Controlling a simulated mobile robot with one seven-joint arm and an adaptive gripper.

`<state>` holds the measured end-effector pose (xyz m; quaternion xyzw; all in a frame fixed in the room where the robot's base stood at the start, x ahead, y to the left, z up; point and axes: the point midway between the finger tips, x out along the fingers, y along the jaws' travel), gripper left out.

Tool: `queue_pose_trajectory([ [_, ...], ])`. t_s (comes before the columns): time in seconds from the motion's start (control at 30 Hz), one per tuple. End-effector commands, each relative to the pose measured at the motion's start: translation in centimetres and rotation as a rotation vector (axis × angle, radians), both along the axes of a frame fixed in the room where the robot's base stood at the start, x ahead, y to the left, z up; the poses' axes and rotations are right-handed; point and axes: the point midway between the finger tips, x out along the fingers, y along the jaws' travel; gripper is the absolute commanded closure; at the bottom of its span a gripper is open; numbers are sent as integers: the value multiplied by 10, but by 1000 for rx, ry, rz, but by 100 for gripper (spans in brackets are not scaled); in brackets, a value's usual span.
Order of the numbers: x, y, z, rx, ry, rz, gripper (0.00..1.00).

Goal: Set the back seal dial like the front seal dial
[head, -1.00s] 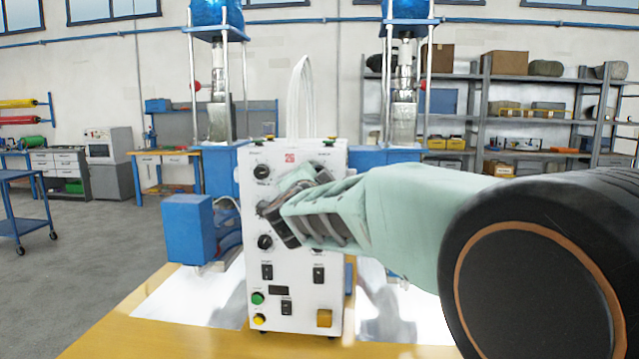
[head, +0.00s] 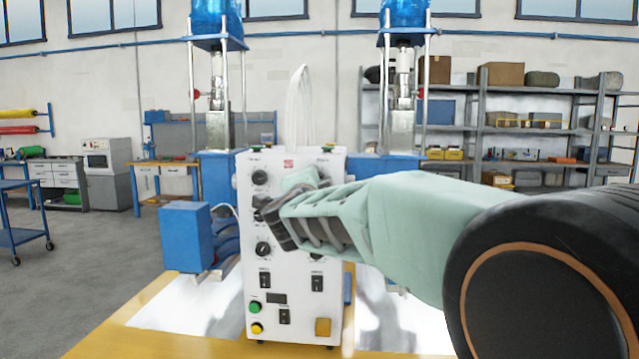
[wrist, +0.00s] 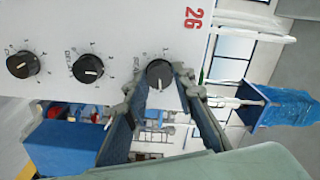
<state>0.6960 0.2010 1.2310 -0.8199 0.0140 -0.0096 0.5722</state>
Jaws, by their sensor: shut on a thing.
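A white control panel (head: 300,300) with a red 26 carries two columns of black dials. In the wrist view, my gripper (wrist: 165,86) is shut on the top dial of the panel's right column (wrist: 160,72), a finger on each side. Its white mark points toward the picture's bottom. The two dials below it (wrist: 87,69) (wrist: 22,64) are free. In the head view, my gripper (head: 305,181) and hand hide the held dial. The left column's top dial (head: 260,177) shows clear, and its middle dial is partly hidden. The labels are too small to tell front from back.
The panel stands on a yellow-edged table (head: 120,340). A blue box (head: 187,237) stands left of it, and presses with blue tops (head: 405,12) rise behind. Lower on the panel are switches and buttons (head: 256,328). Open floor lies at the left.

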Motion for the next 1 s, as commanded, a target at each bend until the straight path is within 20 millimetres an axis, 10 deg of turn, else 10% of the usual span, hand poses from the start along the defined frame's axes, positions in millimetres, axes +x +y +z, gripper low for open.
queue_pose_trajectory([
  [0.07, 0, 0, 0, 0, 0, 0, 100],
  [0.1, 0, 0, 0, -1, 0, 0, 73],
  [0.23, 0, 0, 0, -1, 0, 0, 59],
  [0.57, -3, 0, 0, -1, 0, 0, 59],
  [1.0, -62, 2, 0, -2, -1, 1, 59],
])
